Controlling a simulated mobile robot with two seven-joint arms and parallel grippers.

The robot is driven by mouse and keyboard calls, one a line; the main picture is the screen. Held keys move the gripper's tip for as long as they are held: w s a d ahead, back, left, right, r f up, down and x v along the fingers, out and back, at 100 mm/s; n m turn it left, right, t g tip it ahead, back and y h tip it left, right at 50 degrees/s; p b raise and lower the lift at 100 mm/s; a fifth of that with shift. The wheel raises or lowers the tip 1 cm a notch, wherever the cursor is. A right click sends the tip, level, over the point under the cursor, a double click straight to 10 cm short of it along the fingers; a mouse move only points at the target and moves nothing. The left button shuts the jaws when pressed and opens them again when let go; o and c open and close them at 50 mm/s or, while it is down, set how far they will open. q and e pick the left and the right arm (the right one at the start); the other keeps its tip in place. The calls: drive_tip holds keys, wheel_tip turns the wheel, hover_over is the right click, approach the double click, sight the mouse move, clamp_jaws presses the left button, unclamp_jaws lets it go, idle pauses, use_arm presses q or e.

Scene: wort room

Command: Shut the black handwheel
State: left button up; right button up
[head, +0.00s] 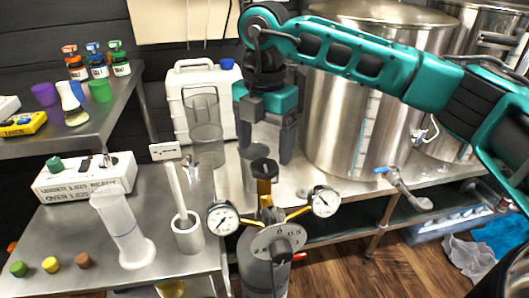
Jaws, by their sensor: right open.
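The black handwheel (264,168) sits on top of a brass valve (264,188), above a grey cylinder (262,275). My right gripper (266,152) points down, with its two grey fingers apart. In the picture its fingertips lie just above the handwheel, one to each side. Nothing shows between the fingers, and I cannot tell the exact height gap or depth. My left gripper is not in view.
Two dial gauges (222,218) (324,201) flank the valve. A numbered grey dial (278,240) sits below it, with a red piece (299,257) beside it. A clear beaker (206,145) and white jug (180,100) stand left of my gripper. A steel kettle (330,120) stands behind.

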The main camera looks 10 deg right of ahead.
sight(264, 165)
wheel_tip(264, 165, up, 9)
drive_tip(key=p, duration=0.1)
drive_tip(key=shift+s, duration=0.1)
idle(0.4)
